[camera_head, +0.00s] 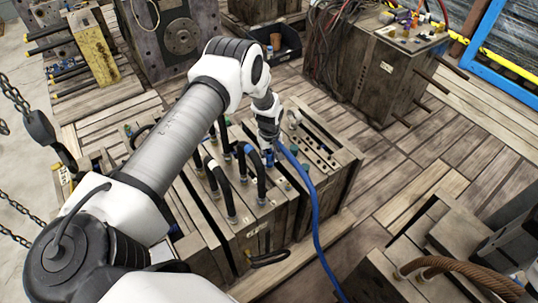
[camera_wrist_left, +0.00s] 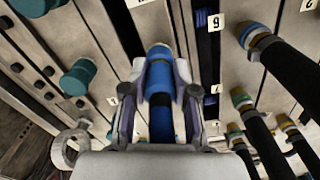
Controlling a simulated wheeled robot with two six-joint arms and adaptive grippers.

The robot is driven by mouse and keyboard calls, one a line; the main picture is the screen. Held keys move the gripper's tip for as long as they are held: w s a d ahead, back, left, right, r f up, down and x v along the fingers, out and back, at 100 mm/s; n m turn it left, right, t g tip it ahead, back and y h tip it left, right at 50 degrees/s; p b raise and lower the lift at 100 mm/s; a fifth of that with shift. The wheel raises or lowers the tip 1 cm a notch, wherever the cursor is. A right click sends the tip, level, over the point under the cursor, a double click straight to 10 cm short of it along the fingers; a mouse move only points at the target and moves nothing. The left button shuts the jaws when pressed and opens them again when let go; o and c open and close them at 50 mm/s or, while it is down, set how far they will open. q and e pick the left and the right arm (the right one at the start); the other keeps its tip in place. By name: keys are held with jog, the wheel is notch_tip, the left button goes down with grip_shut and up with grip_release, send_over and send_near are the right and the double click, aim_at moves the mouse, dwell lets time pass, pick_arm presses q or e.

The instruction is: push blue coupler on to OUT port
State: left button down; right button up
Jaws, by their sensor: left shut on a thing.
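My left gripper (camera_head: 268,148) is shut on the blue coupler (camera_head: 269,158) above the top of the mould block. In the left wrist view the gripper (camera_wrist_left: 159,85) has a finger on each side of the blue coupler (camera_wrist_left: 159,77). A blue hose (camera_head: 313,210) trails from the coupler down past the front of the mould. The OUT port cannot be made out, and I cannot tell whether the coupler touches a port. My right gripper is not in view.
The mould block (camera_head: 325,189) carries several black hoses (camera_head: 222,188) beside the gripper. Teal caps (camera_wrist_left: 81,77) and number plates (camera_wrist_left: 215,22) show in the left wrist view. Another mould (camera_head: 385,75) stands behind. The plank floor (camera_head: 440,150) at right is clear.

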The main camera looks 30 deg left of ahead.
pick_arm(q)
jog(key=shift+s+f+b, duration=0.45)
jog(key=shift+f+b, duration=0.1)
jog(key=shift+f, duration=0.15)
dwell(0.5)
jog(key=c, duration=0.8)
grip_release()
jog(key=shift+s+a, duration=0.15)
jog(key=shift+r, duration=0.15)
jog(key=shift+w, duration=0.2)
jog(key=shift+r, duration=0.3)
jog(key=r, duration=0.5)
jog(key=s+r, duration=0.1)
jog(key=r, duration=0.2)
jog(key=shift+a, duration=0.2)
jog(key=shift+w, duration=0.1)
